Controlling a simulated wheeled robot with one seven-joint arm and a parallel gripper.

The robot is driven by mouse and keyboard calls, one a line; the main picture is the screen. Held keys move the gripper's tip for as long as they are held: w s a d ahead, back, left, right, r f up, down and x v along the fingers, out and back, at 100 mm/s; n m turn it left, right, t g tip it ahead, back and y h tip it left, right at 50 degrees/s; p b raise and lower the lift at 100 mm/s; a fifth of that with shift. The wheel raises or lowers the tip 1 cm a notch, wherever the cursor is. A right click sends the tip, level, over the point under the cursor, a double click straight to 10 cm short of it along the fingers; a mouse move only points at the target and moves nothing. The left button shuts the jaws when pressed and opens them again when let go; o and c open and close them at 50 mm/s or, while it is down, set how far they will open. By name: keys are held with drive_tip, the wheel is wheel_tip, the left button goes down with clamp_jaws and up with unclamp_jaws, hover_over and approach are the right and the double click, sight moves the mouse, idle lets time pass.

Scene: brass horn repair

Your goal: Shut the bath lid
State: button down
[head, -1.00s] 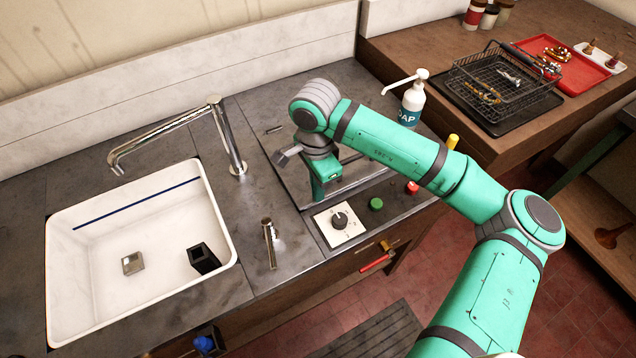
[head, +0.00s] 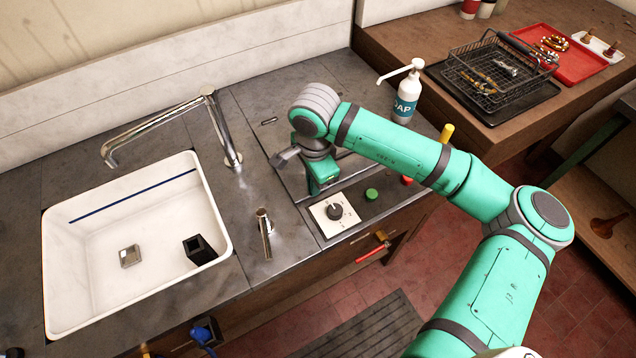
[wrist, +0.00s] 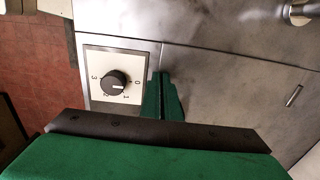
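The bath is set in the dark metal counter right of the sink, behind a white dial plate (head: 334,213); the dial also shows in the wrist view (wrist: 114,82). A pale metal surface, seemingly the bath lid (head: 352,170), shows around my gripper and looks flat. My arm covers much of it, so I cannot tell whether it is fully down. My gripper (head: 318,190) points down at its front left part. In the wrist view the green fingertips (wrist: 162,78) are together with nothing between them. I cannot tell whether they touch the metal.
A white sink (head: 70,290) with a tall faucet (head: 222,130) lies left, and a short tap (head: 264,235) stands beside the dial. Green (head: 372,194) and red (head: 407,180) buttons sit to the right. A soap bottle (head: 405,100) stands behind my arm. A wire basket (head: 500,75) is farther right.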

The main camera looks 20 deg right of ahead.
drive_tip(key=shift+s+a+f, duration=0.1)
drive_tip(key=shift+f, duration=0.25)
wheel_tip(320, 180, up, 15)
drive_tip(key=shift+f, duration=0.15)
drive_tip(key=shift+w, duration=0.2)
